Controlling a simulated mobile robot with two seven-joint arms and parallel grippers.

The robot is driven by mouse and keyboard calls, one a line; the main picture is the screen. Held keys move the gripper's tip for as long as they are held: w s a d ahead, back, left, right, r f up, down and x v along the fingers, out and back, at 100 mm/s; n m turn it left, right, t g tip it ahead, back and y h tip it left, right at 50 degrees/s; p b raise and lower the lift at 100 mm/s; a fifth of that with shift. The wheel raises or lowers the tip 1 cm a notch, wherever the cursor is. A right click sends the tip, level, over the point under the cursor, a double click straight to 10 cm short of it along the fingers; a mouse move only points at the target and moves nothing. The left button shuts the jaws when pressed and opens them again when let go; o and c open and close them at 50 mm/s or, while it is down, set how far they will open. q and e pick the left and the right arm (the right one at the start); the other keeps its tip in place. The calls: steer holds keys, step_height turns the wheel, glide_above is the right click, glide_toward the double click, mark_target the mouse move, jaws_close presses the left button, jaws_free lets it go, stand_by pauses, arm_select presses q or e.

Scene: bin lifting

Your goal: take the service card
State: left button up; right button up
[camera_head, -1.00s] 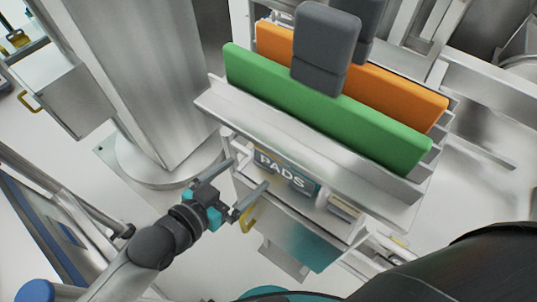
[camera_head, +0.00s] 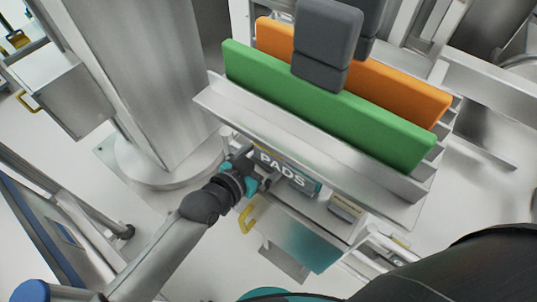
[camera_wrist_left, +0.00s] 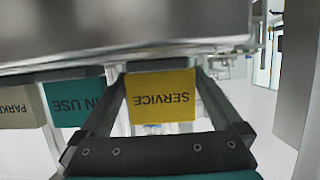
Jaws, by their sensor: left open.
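The yellow service card (camera_wrist_left: 160,97) hangs in the middle of the left wrist view, its lettering upside down. In the head view it is mostly hidden by my gripper and the shelf edge. My right gripper is not in view.
A teal IN USE card (camera_wrist_left: 76,101) and a pale card (camera_wrist_left: 20,106) hang to the left. Green (camera_head: 320,105) and orange (camera_head: 400,88) panels stand above. A yellow handle (camera_head: 247,220) sticks out below.

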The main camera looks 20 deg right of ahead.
arm_select(q)
steer(key=c, duration=1)
steer(key=shift+c, duration=0.2)
steer(key=shift+r, duration=0.15)
